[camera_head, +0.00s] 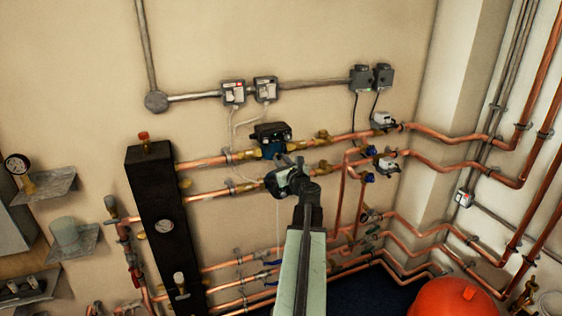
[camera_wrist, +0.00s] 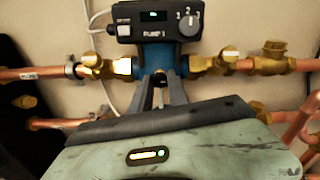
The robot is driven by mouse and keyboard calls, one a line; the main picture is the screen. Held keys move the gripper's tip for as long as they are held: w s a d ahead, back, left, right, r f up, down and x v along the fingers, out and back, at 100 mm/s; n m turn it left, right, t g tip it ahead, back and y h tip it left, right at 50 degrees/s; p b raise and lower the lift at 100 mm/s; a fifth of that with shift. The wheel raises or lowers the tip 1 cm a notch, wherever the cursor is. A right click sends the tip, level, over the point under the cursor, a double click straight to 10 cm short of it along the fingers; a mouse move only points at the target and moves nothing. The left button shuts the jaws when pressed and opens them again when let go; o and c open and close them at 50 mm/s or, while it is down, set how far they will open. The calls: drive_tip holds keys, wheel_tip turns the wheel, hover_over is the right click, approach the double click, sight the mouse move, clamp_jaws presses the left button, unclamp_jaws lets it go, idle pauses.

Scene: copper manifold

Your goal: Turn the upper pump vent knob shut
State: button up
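The upper pump is blue with a black control box; in the head view the box (camera_head: 270,131) sits over the blue body (camera_head: 271,149) on the upper copper pipe. In the wrist view the control box (camera_wrist: 157,22), marked PUMP 1, has a grey dial (camera_wrist: 190,24) at its right. The blue body (camera_wrist: 153,56) is below it. My gripper (camera_wrist: 161,80) points at the lower part of this body, its fingers close together near the tips. In the head view it is near the pumps (camera_head: 287,163). I cannot make out a vent knob or whether the fingers touch anything.
Brass valves (camera_wrist: 103,66) and (camera_wrist: 228,63) flank the pump closely. A lower pipe (camera_head: 222,190) runs behind my gripper. A black vertical manifold block (camera_head: 158,200) stands left. An orange vessel (camera_head: 455,300) is at the lower right.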

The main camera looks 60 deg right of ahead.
clamp_jaws()
drive_tip(key=n, duration=0.9)
drive_tip(key=shift+a, duration=0.1)
drive_tip(key=shift+f+n, duration=0.15)
drive_tip(key=shift+n, duration=4.55)
